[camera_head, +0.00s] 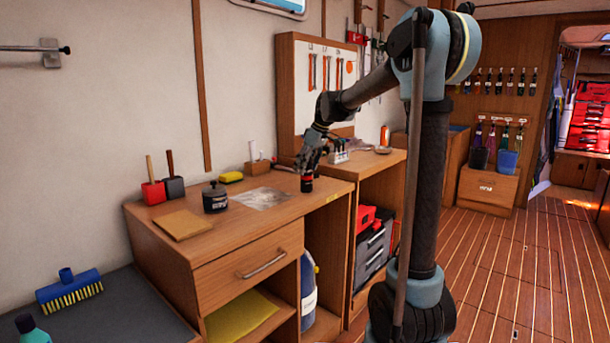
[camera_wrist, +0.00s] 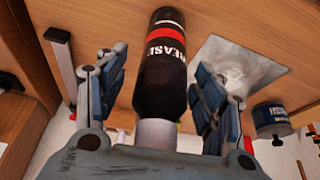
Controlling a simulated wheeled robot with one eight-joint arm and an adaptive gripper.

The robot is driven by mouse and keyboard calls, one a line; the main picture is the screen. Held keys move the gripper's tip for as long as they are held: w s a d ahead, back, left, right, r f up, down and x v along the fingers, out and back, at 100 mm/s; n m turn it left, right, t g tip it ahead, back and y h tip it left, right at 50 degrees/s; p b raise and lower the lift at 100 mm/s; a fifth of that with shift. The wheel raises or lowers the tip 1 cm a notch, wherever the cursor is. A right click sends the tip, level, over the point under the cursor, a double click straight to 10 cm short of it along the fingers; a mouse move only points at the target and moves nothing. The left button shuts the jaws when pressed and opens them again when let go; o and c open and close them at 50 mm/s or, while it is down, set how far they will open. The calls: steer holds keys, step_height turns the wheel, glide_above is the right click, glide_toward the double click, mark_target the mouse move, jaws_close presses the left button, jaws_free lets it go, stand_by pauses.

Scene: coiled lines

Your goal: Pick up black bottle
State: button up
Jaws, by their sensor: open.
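The black bottle (camera_head: 307,184) stands on the wooden workbench top near its right front corner. It has a red band and white lettering, and in the wrist view the bottle (camera_wrist: 163,75) shows between the two fingers, with a pale cap end toward my palm. My gripper (camera_head: 311,158) is right above the bottle in the head view. In the wrist view my gripper (camera_wrist: 160,95) is open, one finger on each side of the bottle, with a visible gap at each side.
A dark jar (camera_head: 215,198), a grey sheet (camera_head: 262,198), a yellow sponge (camera_head: 231,177) and a tan board (camera_head: 183,224) lie on the workbench (camera_head: 225,245). A white-and-wood item (camera_head: 256,166) stands behind. A rack of small items (camera_head: 339,156) sits right of the gripper.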

steer(key=shift+c, duration=0.6)
steer(key=c, duration=1.2)
